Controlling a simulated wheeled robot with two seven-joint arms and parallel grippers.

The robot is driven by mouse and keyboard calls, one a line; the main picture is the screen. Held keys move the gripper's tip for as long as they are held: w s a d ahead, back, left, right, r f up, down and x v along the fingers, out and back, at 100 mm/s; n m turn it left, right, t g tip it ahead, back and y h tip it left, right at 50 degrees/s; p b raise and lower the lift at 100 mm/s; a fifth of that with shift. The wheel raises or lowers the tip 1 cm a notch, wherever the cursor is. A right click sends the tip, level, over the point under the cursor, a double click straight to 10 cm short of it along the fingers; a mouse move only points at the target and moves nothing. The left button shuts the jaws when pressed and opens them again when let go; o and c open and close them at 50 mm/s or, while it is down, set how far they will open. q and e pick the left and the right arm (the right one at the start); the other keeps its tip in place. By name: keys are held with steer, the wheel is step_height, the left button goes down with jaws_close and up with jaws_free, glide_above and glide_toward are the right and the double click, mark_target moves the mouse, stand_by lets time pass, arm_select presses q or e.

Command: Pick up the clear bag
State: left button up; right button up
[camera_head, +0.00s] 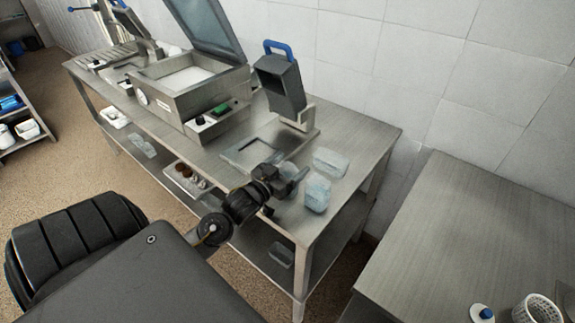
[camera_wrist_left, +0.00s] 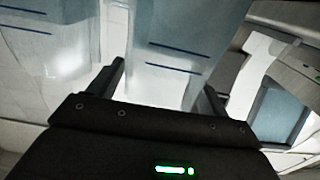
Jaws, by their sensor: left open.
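Two pale blue, see-through bags stand near the right end of the steel table: a nearer clear bag (camera_head: 317,195) and a farther clear bag (camera_head: 331,162). My left gripper (camera_head: 292,183) is just left of the nearer bag, low over the tabletop. In the left wrist view, the left gripper's fingers (camera_wrist_left: 165,82) are spread wide. One clear bag with dark blue lines (camera_wrist_left: 172,42) shows in the gap ahead of them, and another bag (camera_wrist_left: 60,42) is to the left. I cannot tell whether the fingers touch a bag. My right gripper is not in view.
A sealing machine with a raised lid (camera_head: 205,85) and a device with a blue handle (camera_head: 282,85) stand on the table (camera_head: 345,205). More bags lie on the lower shelf. A second steel table (camera_head: 470,230) at right holds a perforated white basket (camera_head: 537,310).

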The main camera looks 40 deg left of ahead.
arm_select(q)
steer(key=shift+w, duration=0.45)
steer(key=shift+s, duration=0.1)
steer(key=c, duration=1.1)
steer(key=shift+r, duration=0.2)
steer(key=shift+r+b, duration=0.3)
steer(key=shift+r, duration=0.3)
steer(key=s+a+r, duration=0.2)
steer(key=a+r, duration=0.1)
steer(key=s+a+r, duration=0.3)
steer(key=a+r, duration=0.1)
steer(key=s+a+r+b, duration=0.1)
steer(key=s+a+r, duration=0.2)
steer(key=a+r, duration=0.1)
steer(key=shift+s+a+r, duration=0.1)
steer(key=shift+s+r, duration=0.05)
steer(key=shift+r, duration=0.05)
